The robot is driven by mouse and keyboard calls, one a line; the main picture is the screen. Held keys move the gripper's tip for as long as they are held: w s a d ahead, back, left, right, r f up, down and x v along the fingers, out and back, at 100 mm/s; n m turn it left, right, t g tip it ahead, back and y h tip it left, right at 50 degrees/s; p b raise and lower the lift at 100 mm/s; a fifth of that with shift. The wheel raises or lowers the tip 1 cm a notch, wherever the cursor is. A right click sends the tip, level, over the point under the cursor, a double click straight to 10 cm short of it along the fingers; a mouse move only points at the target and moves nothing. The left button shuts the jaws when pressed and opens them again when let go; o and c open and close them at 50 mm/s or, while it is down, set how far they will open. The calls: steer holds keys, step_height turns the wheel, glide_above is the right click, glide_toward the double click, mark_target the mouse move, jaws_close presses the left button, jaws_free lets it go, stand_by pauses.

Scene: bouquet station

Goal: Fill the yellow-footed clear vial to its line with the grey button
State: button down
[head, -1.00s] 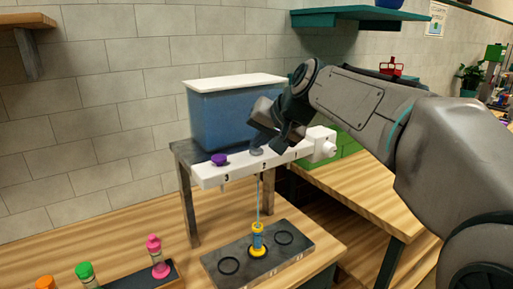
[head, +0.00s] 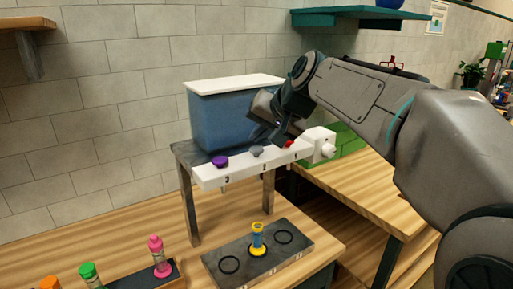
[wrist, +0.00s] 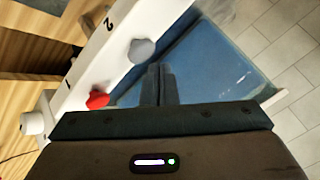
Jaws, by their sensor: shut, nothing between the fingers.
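The clear vial (head: 257,241) with a yellow foot and yellow top stands upright in the middle place of the dark tray. Blue shows inside it, but its fill line is too small to make out. The grey button (head: 257,151) sits on the white dispenser bar above the vial, and also shows in the wrist view (wrist: 141,51). My gripper (wrist: 157,70) is shut and empty, apart from the grey button. In the head view its tips are near the red button, partly hidden by the arm. No stream falls to the vial.
The white bar (head: 210,178) also carries a purple button (head: 220,161) and a red button (wrist: 97,99). A blue tank (head: 218,122) stands behind it. Empty rings flank the vial on the dark tray (head: 218,252). Pink- and green-topped vials stand at lower left.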

mark_target(260, 150)
steer(key=shift+r+p, duration=1.95)
steer(key=shift+r, duration=0.6)
steer(key=shift+d+f, duration=0.1)
steer(key=shift+f, duration=0.05)
steer(key=s+d+f+g+h, duration=0.1)
steer(key=s+d+f+h, duration=0.1)
steer(key=s+d+f, duration=0.3)
steer(key=s+d+f+g+h, duration=0.1)
steer(key=s+d+f, duration=0.4)
steer(key=s+f, duration=0.5)
steer(key=s+d+f+n+g+h, duration=0.1)
steer(key=s+d+f+h, duration=0.2)
steer(key=s+d+f, duration=0.2)
steer(key=s+f, duration=0.3)
steer(key=s, duration=0.2)
steer(key=shift+f+g, duration=0.25)
steer(key=shift+g, duration=0.05)
steer(key=c, duration=2.1)
jaws_free()
steer(key=shift+w, duration=0.1)
steer(key=shift+c, duration=0.2)
